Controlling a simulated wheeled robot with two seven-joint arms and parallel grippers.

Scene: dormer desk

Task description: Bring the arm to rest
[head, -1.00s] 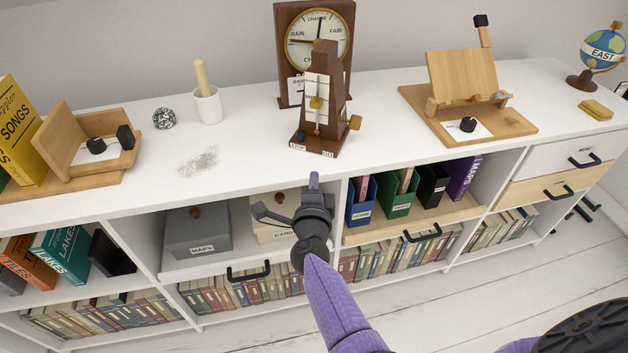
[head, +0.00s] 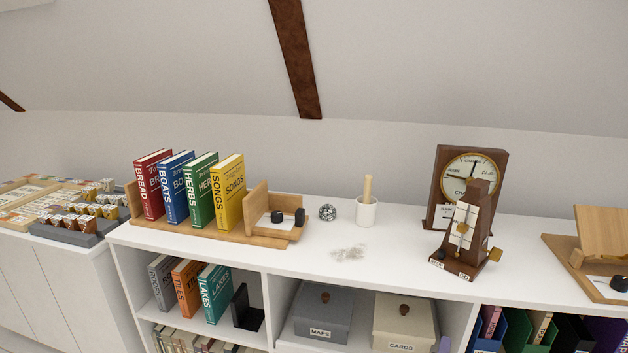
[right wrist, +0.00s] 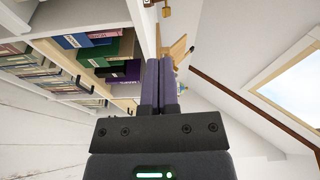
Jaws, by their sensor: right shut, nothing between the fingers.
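My right gripper (right wrist: 158,88) fills the lower middle of the right wrist view. Its two purple fingers stand side by side and are shut, with nothing held. In the head view only the purple tip of the right gripper (head: 444,345) shows at the bottom edge, in front of the cabinet beside the cream CARDS box (head: 405,322). The rest of my right arm is out of the head view. My left gripper is not in view.
The white cabinet top (head: 300,262) bears a book rack, a white cup (head: 366,212), a metronome (head: 466,235) and a barometer (head: 470,165). Below are open shelves with a grey MAPS box (head: 322,314). Folders (right wrist: 105,50) show left of the fingers in the wrist view.

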